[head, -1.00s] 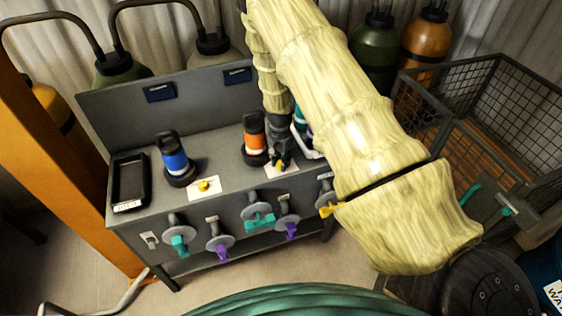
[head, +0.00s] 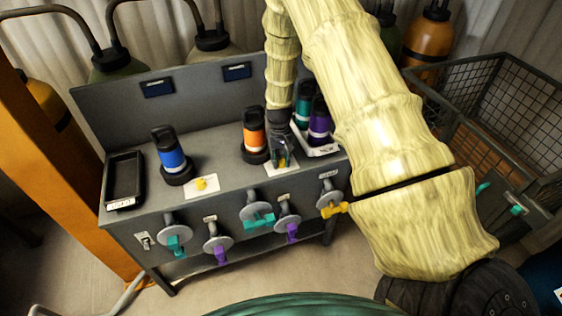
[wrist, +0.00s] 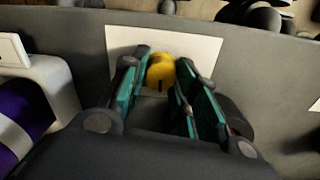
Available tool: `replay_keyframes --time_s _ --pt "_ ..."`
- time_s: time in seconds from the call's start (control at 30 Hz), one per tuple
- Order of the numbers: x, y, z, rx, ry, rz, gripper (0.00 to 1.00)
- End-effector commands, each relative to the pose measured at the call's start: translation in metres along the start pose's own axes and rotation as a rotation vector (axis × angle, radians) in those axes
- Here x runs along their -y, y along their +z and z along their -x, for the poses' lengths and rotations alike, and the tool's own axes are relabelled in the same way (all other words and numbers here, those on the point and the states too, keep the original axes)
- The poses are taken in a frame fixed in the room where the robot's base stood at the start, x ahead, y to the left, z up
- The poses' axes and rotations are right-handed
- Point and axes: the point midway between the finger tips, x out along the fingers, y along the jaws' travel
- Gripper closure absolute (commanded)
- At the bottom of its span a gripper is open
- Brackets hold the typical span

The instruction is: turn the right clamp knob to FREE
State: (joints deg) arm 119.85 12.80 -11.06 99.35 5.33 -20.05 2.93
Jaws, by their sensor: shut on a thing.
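The right clamp knob is a small yellow knob (wrist: 161,72) with a dark mark, on a white plate (wrist: 205,48) in the wrist view. In the head view my gripper (head: 281,160) covers most of it; its white plate (head: 284,169) shows on the bench top, in front of the orange bottle (head: 254,130). In the wrist view my gripper's green-padded fingers (wrist: 164,88) stand on either side of the knob, shut on it. The knob's lettering cannot be read. The left clamp knob (head: 201,184) is yellow, on its own white plate near the blue bottle (head: 168,150).
A white tray (head: 322,151) with a teal and a purple bottle (head: 319,125) stands close right of my gripper. A black tray (head: 124,180) lies at the left end. Several valve handles, one yellow (head: 334,210), stick out of the bench front. A wire cage (head: 500,110) stands at right.

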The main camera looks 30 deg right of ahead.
Motion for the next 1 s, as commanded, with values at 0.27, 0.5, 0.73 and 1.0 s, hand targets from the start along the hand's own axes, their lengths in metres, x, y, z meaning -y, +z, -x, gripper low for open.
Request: replay_keyframes --time_s 0.27,0.5,0.73,1.0 --pt "0.0009 0.0000 -0.0010 -0.008 -0.001 0.260 0.94" --pt "0.0011 0.0003 -0.0005 -0.014 0.000 0.467 0.94" --pt "0.0020 0.0004 0.0002 -0.018 -0.001 0.615 0.94" --pt "0.0017 0.0006 0.0004 -0.021 0.000 0.707 0.94"
